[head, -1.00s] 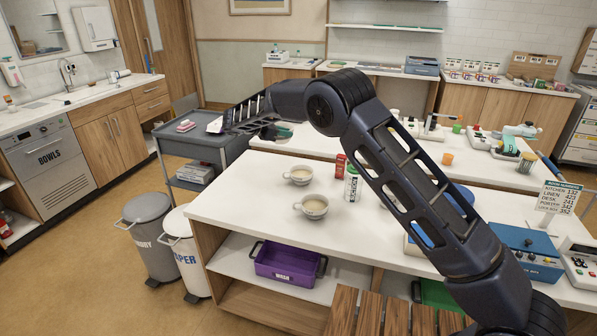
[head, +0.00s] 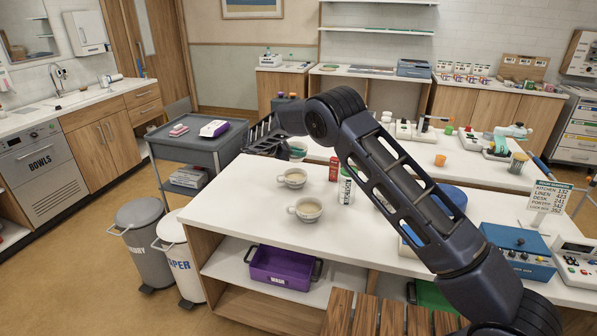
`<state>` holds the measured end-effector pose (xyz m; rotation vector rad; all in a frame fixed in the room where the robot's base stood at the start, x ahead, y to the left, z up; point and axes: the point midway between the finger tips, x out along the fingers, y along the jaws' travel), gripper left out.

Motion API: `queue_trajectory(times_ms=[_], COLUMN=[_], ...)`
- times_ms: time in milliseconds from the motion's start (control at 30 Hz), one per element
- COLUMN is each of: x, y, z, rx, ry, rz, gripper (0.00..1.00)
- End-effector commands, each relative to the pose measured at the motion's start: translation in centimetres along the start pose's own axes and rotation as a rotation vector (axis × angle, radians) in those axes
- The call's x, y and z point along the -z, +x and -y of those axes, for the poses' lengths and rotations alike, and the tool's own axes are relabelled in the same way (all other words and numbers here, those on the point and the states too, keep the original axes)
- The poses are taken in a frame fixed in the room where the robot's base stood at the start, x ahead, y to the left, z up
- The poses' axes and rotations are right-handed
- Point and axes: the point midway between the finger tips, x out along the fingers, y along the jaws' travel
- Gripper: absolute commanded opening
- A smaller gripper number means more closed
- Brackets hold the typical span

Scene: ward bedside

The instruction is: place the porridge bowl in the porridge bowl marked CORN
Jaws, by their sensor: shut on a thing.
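Two pale porridge bowls with handles stand upright on the white counter (head: 243,208): a farther bowl (head: 292,179) and a nearer bowl (head: 305,210). Both hold beige porridge. I cannot read the marking CORN on either. My gripper (head: 268,147) is over the counter's far left edge, up and left of the farther bowl, and partly hidden by my own arm. It is shut on a small pale, greenish bowl-like thing (head: 298,154), which shows only in part beside my wrist. Its contents and any marking cannot be made out.
A red carton (head: 334,168) and a green-and-white can (head: 346,190) stand close right of the bowls. A grey trolley (head: 190,143) with a purple-and-white box (head: 214,129) is at the left. The counter's front left is clear.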

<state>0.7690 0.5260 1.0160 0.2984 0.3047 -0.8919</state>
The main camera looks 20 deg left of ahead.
Motion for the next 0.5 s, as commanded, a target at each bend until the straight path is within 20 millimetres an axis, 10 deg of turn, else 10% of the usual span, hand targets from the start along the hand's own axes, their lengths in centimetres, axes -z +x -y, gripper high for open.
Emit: queue_trajectory(times_ms=[500], x=[5.0], y=[2.1], z=[0.7], rx=[0.000], ry=[0.000], rz=[0.001], gripper=[0.00])
